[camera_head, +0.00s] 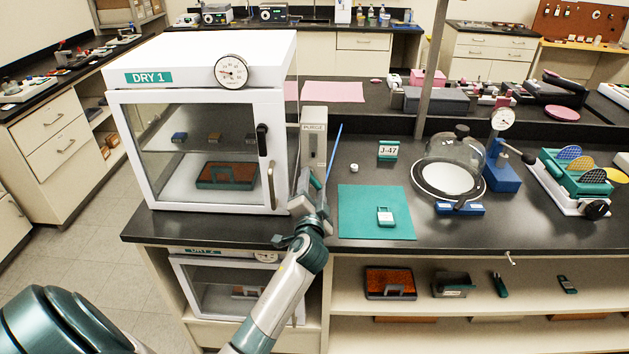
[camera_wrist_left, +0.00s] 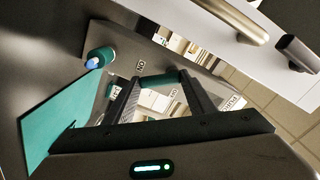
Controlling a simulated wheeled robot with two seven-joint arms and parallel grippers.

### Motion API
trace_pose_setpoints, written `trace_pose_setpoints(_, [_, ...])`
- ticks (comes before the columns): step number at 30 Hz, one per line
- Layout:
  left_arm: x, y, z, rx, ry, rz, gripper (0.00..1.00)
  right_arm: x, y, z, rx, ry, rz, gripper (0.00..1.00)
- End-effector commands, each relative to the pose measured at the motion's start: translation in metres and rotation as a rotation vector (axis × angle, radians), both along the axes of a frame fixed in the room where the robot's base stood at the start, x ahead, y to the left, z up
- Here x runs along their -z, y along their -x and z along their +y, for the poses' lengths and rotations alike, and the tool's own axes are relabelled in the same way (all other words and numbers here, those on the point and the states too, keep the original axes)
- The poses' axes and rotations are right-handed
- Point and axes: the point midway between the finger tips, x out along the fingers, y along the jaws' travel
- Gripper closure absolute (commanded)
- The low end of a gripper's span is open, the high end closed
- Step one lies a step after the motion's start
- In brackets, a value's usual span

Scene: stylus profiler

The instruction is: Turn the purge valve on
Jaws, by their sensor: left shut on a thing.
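The purge panel (camera_head: 313,135) is a pale upright box marked PURGE on the right side of the DRY 1 cabinet (camera_head: 205,125). My left gripper (camera_head: 311,190) is at the lower part of this panel and covers the valve there. In the left wrist view, the two dark fingers (camera_wrist_left: 163,98) are shut on a teal valve handle (camera_wrist_left: 158,80). Small white labels surround the handle on the grey plate, and one near it seems to read ON, seen upside down. The handle's exact pointing is hard to tell. My right gripper is in neither view.
A blue tube (camera_head: 334,150) rises just right of the panel; its teal fitting (camera_wrist_left: 98,58) shows in the wrist view. The cabinet's door handle (camera_head: 271,185) is close left of the gripper. A teal mat (camera_head: 365,220) with a small tagged item lies to the right.

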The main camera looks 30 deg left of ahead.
Motion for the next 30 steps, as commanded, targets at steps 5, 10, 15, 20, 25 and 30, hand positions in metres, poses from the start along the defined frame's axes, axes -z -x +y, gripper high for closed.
trace_pose_setpoints(5, [-0.001,0.002,0.003,0.002,-0.144,0.087,0.72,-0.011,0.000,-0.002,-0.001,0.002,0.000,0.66])
trace_pose_setpoints(10, [0.001,0.003,0.005,0.001,-0.277,0.170,0.72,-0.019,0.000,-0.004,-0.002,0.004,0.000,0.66])
trace_pose_setpoints(15, [0.002,0.005,0.007,0.002,-0.390,0.238,0.72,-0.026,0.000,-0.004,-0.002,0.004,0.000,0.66])
trace_pose_setpoints(20, [0.003,0.006,0.009,0.002,-0.466,0.285,0.72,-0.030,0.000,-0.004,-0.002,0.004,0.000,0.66])
trace_pose_setpoints(25, [0.004,0.006,0.010,0.002,-0.511,0.312,0.72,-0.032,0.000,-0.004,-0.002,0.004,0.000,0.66])
trace_pose_setpoints(30, [0.004,0.006,0.010,0.001,-0.528,0.322,0.72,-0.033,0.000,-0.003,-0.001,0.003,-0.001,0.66])
